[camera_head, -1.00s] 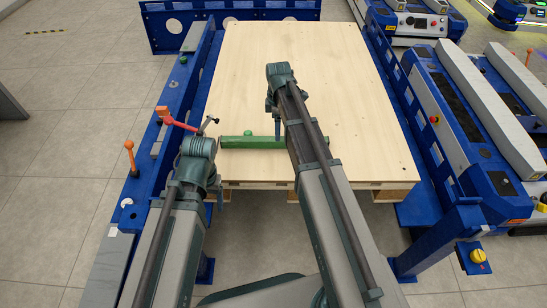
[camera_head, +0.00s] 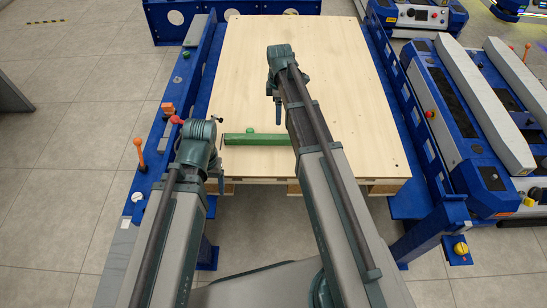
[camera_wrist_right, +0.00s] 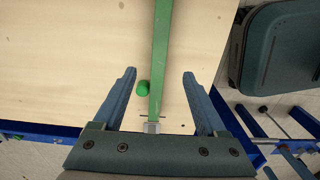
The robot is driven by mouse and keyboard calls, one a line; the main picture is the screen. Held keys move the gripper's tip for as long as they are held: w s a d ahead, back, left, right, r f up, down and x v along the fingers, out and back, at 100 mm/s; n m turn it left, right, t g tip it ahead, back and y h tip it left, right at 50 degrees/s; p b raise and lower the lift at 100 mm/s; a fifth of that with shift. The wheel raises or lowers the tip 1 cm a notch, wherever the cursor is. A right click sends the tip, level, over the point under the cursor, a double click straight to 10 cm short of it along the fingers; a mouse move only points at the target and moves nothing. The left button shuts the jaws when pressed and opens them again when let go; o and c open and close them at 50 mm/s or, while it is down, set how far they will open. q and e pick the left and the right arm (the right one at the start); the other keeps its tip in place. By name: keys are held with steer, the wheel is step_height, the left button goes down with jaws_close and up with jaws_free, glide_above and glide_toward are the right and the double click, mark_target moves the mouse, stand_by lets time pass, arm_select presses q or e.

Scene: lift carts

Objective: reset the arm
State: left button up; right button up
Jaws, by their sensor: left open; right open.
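My left arm comes in at lower left; its gripper (camera_head: 219,181) is mostly hidden by its wrist, near the wooden board's (camera_head: 300,70) front left corner. My right gripper (camera_head: 277,108) is above the board, partly hidden behind its arm. In the right wrist view its two fingers (camera_wrist_right: 161,88) are spread with nothing gripped. Contact with the fingers cannot be told.
A blue frame rail (camera_head: 181,100) flanks the board on the left, with an orange lever (camera_head: 139,152) and a red-tipped handle (camera_head: 176,120). Blue and grey lift carts (camera_head: 470,120) stand at right. A yellow knob (camera_head: 461,248) is at front right.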

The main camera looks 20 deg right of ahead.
steer(key=shift+r, duration=0.1)
arm_select(q)
step_height(320, 180, up, 22)
steer(key=p, duration=2.2)
arm_select(e)
steer(key=s+a+r+m, duration=0.5)
steer(key=s+a+r, duration=0.2)
steer(key=s+r, duration=0.4)
steer(key=s+a+r+m+h, duration=0.1)
steer(key=s+a+r+m, duration=0.5)
steer(key=s+r, duration=0.5)
steer(key=shift+s+a, duration=0.65)
steer(key=shift+a, duration=0.4)
arm_select(q)
steer(key=shift+d, duration=0.1)
arm_select(e)
steer(key=shift+d, duration=0.1)
